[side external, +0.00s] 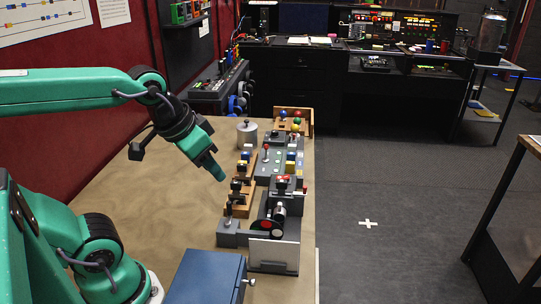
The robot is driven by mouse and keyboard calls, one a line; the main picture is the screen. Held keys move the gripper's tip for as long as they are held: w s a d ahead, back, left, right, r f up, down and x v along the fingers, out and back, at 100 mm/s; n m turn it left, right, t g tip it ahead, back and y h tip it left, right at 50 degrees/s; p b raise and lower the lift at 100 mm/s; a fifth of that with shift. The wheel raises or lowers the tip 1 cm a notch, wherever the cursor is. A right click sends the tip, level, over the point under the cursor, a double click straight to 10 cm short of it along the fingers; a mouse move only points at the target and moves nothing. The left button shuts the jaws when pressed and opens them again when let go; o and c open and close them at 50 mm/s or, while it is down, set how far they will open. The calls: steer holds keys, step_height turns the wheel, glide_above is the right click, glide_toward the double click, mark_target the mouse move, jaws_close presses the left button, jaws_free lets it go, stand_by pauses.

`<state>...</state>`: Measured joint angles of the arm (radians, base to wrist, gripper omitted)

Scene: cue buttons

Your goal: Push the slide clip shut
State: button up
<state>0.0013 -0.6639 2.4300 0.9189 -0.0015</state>
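My gripper (219,174) hangs over the tan table, tilted down to the right, just left of a row of small fixtures. Its fingertips appear as one narrow green end, and I cannot tell whether they are open or shut. No held object shows. I cannot tell for certain which small fixture is the slide clip. Near the fingertips are wooden blocks with black tops (239,194) and a grey panel with small coloured parts (268,163). The gripper appears apart from them, though its height is hard to judge.
A metal pot (247,135) and a wooden tray of coloured balls (291,121) stand at the far end. A grey lever fixture (229,231), a white card (274,253) and a blue box (207,277) are nearer. The table's left part (150,200) is bare.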

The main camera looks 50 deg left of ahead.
steer(key=w+r+g, duration=0.1)
steer(key=w, duration=0.6)
steer(key=g, duration=0.4)
glide_above(305, 187)
step_height(305, 187, down, 10)
steer(key=shift+r, duration=0.1)
steer(key=shift+f, duration=3.9)
